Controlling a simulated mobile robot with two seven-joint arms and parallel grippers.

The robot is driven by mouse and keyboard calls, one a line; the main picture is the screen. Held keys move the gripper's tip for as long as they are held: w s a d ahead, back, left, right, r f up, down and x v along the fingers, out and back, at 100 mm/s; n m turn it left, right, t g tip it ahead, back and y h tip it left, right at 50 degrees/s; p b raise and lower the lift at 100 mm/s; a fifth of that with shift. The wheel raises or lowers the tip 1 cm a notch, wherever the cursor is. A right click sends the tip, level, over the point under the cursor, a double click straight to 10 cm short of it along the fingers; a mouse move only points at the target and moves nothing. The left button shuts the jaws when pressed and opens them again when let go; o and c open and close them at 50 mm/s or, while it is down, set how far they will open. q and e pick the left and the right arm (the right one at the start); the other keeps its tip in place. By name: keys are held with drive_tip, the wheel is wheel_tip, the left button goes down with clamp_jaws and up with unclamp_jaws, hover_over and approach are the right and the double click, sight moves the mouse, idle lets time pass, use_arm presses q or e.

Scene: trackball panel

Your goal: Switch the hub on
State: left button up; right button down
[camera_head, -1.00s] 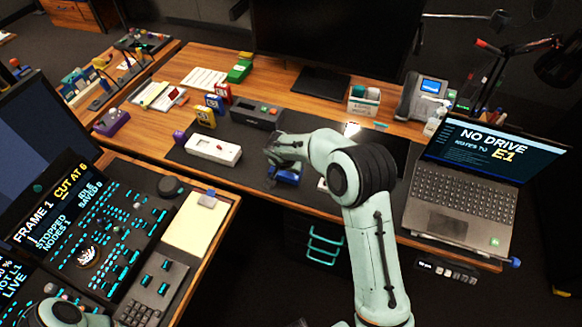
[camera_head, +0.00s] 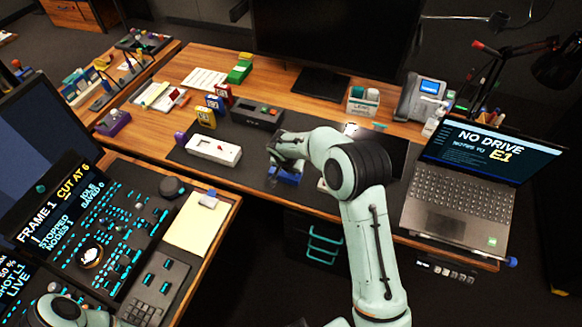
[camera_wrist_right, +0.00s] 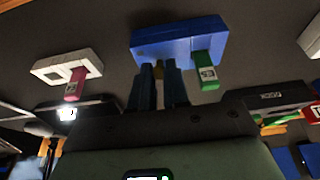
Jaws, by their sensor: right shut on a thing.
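A blue box (camera_head: 285,177), which looks like a drive hub, sits on the dark desk mat in the head view, partly covered by my right gripper (camera_head: 277,163). In the right wrist view the blue box (camera_wrist_right: 180,38) has a green stick (camera_wrist_right: 206,72) at its near edge. My right gripper (camera_wrist_right: 159,70) has its two dark fingers close together at that edge, beside the stick. They are shut on a small yellowish piece (camera_wrist_right: 159,69), mostly hidden between them. Of my left arm only a pale link shows at the bottom left of the head view; its gripper does not show.
A white block (camera_wrist_right: 66,66) with a pink stick shows in the wrist view. The laptop (camera_head: 455,188) at right reads "NO DRIVE". A control panel (camera_head: 110,230) is at left.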

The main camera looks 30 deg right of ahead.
drive_tip(key=w+g+y+p, duration=0.1)
drive_tip(key=p, duration=0.1)
drive_tip(key=w+d+g+y+p, duration=0.1)
drive_tip(key=y+p, duration=0.1)
drive_tip(key=shift+d+r+p, duration=0.2)
drive_tip(key=shift+r+p, duration=0.15)
drive_tip(key=shift+r, duration=0.05)
drive_tip(key=shift+d+f+g+y, duration=0.1)
drive_tip(key=shift+f+g+y, duration=0.2)
drive_tip(key=shift+g, duration=0.2)
drive_tip(key=shift+d+f, duration=0.1)
drive_tip(key=shift+s+d+g+y, duration=0.15)
drive_tip(key=shift+g+y, duration=0.65)
drive_tip(key=shift+w+d+f+y, duration=0.15)
drive_tip(key=shift+w+y, duration=0.1)
drive_tip(key=shift+y, duration=0.15)
use_arm(q)
drive_tip(key=w+r, duration=0.6)
drive_tip(key=r, duration=0.1)
drive_tip(key=shift+w+t, duration=0.3)
drive_tip(key=shift+t, duration=0.1)
use_arm(e)
drive_tip(key=shift+g, duration=0.3)
